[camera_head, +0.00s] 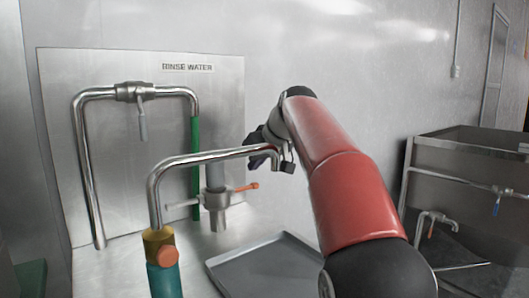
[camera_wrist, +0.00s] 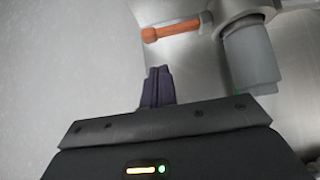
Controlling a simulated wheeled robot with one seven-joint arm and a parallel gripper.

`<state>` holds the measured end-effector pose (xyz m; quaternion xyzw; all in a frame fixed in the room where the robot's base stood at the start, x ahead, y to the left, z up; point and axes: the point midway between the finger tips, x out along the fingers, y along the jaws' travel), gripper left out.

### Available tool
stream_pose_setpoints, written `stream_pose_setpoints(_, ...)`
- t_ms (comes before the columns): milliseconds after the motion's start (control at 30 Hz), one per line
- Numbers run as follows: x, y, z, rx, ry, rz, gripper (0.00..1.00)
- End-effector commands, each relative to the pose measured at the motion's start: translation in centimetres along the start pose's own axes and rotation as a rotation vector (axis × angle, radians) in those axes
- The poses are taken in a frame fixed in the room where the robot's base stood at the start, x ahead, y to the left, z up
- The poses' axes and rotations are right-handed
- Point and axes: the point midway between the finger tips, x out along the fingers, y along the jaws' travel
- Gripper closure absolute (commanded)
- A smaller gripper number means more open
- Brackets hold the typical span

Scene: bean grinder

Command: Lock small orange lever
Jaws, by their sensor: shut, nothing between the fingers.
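The small orange lever (camera_head: 246,187) sticks out to the right from a grey pipe fitting (camera_head: 215,196) on the metal panel in the head view. In the wrist view the orange lever (camera_wrist: 172,31) lies near the top, roughly level, joined to the grey fitting (camera_wrist: 250,55) at its right. My gripper's dark fingers (camera_wrist: 158,87) are shut and empty, just below the lever in that picture, with a visible gap between. In the head view my gripper (camera_head: 262,150) is partly hidden behind the curved spout and my red arm.
A curved metal spout (camera_head: 205,158) with a yellow and teal base stands in front. A bent pipe with a valve (camera_head: 134,92) is on the panel (camera_head: 160,68). A flat grey tray (camera_head: 270,267) lies below. A metal sink (camera_head: 465,155) with taps stands at the right.

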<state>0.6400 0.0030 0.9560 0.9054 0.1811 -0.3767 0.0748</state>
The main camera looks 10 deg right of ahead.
Motion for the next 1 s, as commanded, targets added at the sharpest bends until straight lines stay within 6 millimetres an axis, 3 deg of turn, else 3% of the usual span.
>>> stream_pose_setpoints(33,0.7,0.0,1.0,0.002,0.0,0.001,1.0)
stream_pose_setpoints(233,1.9,0.0,2.2,0.001,0.001,0.001,1.0)
stream_pose_setpoints(1000,2.3,0.3,2.7,0.052,0.001,-0.048,1.0)
